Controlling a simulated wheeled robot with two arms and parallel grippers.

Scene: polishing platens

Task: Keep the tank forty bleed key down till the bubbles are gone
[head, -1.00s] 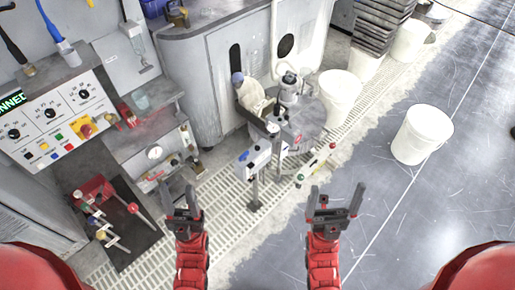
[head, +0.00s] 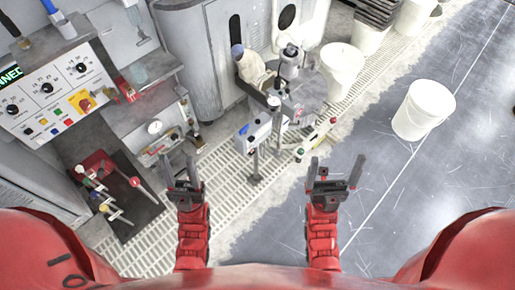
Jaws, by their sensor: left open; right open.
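A small white box on a post (head: 254,137), with a blue part on top, stands on the floor grating near the middle of the head view. Behind it is a machine with a round grey top (head: 296,100). I cannot tell which part is the tank forty bleed key, and no bubbles or tank label can be made out. My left gripper (head: 181,172) is open and empty, left of and nearer than the post. My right gripper (head: 335,172) is open and empty, right of the post, above the grey floor. Neither touches anything.
A control panel (head: 58,62) with knobs and coloured buttons is at upper left. A white bucket (head: 423,110) stands at right. The grey floor at right is mostly clear.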

